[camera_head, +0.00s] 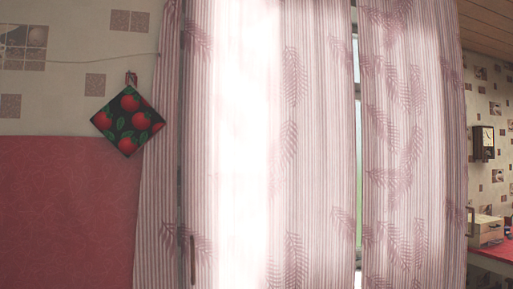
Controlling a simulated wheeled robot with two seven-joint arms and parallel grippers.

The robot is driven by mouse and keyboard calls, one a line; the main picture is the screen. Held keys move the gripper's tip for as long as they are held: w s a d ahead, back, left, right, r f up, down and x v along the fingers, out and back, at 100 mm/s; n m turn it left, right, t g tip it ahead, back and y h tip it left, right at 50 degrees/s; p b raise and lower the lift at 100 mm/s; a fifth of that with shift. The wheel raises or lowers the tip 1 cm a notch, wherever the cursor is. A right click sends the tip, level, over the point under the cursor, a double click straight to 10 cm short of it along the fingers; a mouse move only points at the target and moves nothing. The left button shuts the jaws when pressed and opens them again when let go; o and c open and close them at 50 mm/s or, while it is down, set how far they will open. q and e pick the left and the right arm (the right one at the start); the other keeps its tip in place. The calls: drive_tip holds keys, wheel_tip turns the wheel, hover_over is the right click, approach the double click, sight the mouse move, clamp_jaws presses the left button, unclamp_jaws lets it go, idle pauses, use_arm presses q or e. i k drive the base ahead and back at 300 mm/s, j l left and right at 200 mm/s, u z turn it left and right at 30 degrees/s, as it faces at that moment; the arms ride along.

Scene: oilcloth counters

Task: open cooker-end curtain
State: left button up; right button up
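Pink-and-white striped curtains with dark red leaf sprays hang across a window in the head view. The left curtain panel (312,150) covers most of the opening, with bright light coming through it. The right curtain panel (410,150) hangs beside it. A narrow gap between them shows a strip of the window (358,130). Another thin dark slit runs down near the left edge of the curtains. Which panel is at the cooker end I cannot tell, as no cooker is in view. Neither of my grippers is in view.
A potholder with red apples (127,121) hangs on the tiled wall at left, above a red wall panel (65,210). At right are a wall clock (483,143), a wooden box (487,231) and a red-topped counter (492,258).

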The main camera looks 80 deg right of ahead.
sight(268, 166)
drive_tip(key=z, duration=2.85)
